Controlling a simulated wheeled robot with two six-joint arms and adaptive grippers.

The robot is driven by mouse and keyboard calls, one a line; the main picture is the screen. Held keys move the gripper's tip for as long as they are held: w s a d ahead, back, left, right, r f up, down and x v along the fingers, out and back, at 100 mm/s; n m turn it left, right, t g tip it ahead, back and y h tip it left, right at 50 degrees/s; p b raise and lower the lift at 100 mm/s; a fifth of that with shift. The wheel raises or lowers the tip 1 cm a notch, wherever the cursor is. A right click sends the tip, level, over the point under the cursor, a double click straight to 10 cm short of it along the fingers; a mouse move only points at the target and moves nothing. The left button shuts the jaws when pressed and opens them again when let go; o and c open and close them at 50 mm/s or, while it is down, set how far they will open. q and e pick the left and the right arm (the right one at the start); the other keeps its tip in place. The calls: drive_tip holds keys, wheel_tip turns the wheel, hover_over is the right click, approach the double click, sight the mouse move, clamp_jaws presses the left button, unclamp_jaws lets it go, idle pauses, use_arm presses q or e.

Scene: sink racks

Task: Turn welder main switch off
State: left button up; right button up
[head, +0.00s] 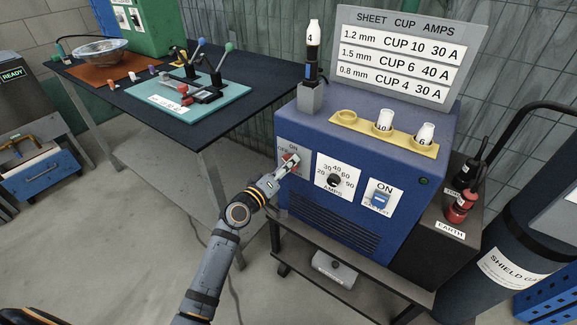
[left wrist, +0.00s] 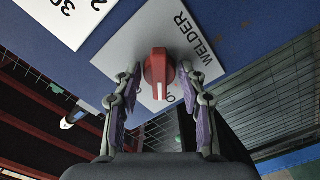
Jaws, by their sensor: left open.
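The welder main switch is a red rotary knob (left wrist: 158,73) on a white plate (left wrist: 205,35) lettered WELDER. In the head view the red knob (head: 291,158) sits at the left of the blue welder's front (head: 330,228), below the word ON and mostly behind my gripper. My left gripper (head: 288,164) is at the knob. In the left wrist view my left gripper (left wrist: 159,78) is open, with one finger on each side of the knob. Small gaps show between fingers and knob. Part of the lettering is hidden, and I cannot tell the switch setting. My right gripper is out of view.
An amps dial (head: 334,180) and a blue battery switch (head: 381,199) sit right of the knob. A yellow cup holder (head: 395,135) and a sign (head: 402,52) are on top. A dark workbench (head: 140,100) stands left. Open floor lies in front.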

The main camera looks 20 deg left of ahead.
use_arm(q)
drive_tip(key=shift+c, duration=0.4)
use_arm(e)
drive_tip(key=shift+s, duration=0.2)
use_arm(q)
drive_tip(key=c, duration=0.5)
clamp_jaws()
drive_tip(key=n+p, duration=0.3)
drive_tip(key=n, duration=0.3)
drive_tip(key=shift+r+n, duration=0.15)
drive_tip(key=shift+n, duration=0.25)
drive_tip(key=o, duration=0.6)
unclamp_jaws()
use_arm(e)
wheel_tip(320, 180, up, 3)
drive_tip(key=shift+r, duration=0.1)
